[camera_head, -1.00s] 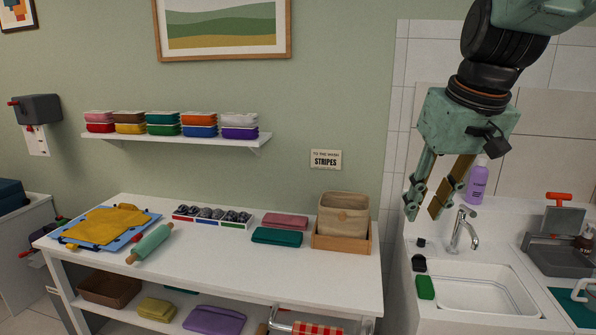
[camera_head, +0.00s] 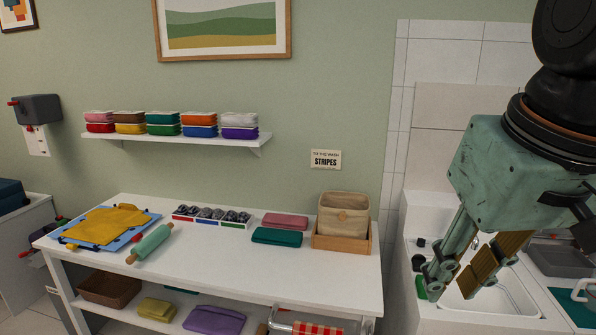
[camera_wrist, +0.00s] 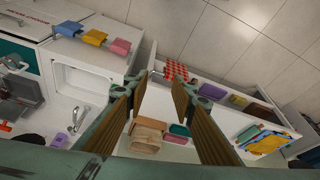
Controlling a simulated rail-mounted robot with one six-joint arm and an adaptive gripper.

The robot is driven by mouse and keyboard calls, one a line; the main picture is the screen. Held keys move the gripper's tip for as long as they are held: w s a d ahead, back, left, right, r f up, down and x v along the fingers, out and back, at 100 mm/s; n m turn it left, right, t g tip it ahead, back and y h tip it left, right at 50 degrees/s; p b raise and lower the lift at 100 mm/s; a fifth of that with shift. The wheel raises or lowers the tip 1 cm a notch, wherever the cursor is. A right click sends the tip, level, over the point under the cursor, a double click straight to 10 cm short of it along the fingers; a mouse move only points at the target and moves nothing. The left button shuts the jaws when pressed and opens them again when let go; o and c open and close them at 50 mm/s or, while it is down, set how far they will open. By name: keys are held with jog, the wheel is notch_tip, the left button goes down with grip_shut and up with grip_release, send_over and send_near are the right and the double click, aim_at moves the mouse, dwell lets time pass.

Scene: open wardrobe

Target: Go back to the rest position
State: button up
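My gripper (camera_head: 455,283) hangs at the right of the head view, pointing down in front of the sink (camera_head: 500,301). Its two fingers stand apart with nothing between them. In the wrist view my gripper (camera_wrist: 160,95) also shows open and empty, with the worktable below and beyond the fingers. The arm hides the faucet and part of the sink in the head view. The faucet (camera_wrist: 80,117) shows in the wrist view.
A white table (camera_head: 200,262) holds a yellow cloth on a blue board, a rolling pin (camera_head: 150,244), folded cloths and a beige basket (camera_head: 343,214) in a wooden tray. The space above the table is clear.

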jog(key=s+f, duration=0.3)
jog(key=s, duration=0.6)
jog(key=shift+s+a, duration=0.25)
jog(key=shift+s, duration=0.05)
dwell(0.6)
jog(key=shift+f, duration=0.1)
